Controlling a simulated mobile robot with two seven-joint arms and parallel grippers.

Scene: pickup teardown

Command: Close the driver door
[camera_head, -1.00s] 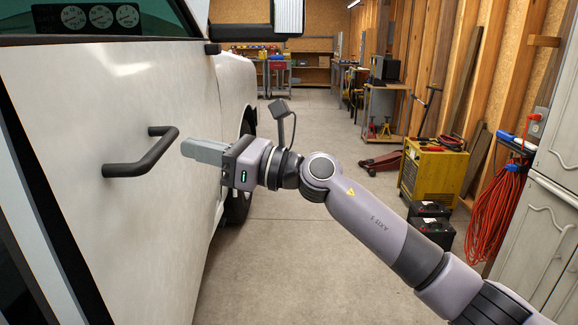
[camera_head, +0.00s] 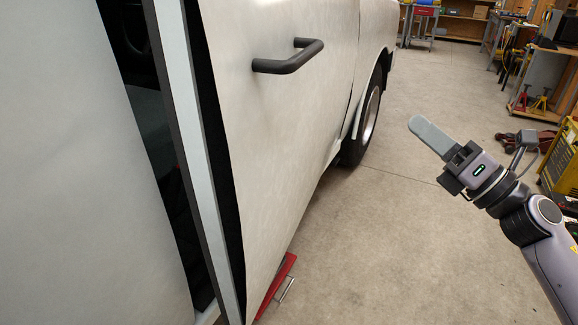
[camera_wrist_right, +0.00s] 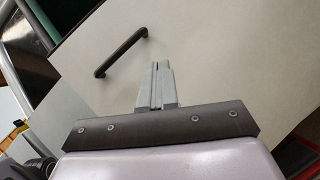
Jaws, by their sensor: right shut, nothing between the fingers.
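The driver door (camera_head: 285,120) is a pale off-white panel with a dark bar handle (camera_head: 290,57). It stands ajar: a dark gap (camera_head: 170,150) shows between its rear edge and the pale truck body on the left. My right gripper (camera_head: 415,123) is shut and empty, over the floor to the right of the door and apart from it. In the right wrist view its closed fingers (camera_wrist_right: 158,75) point toward the door, with the handle (camera_wrist_right: 119,52) to their upper left. My left gripper is not in view.
The front wheel (camera_head: 369,115) is beyond the door. A red object (camera_head: 275,287) lies on the floor below the door's edge. Red and yellow jack stands (camera_head: 530,100) and a yellow machine (camera_head: 562,165) are at the right. The concrete floor between is clear.

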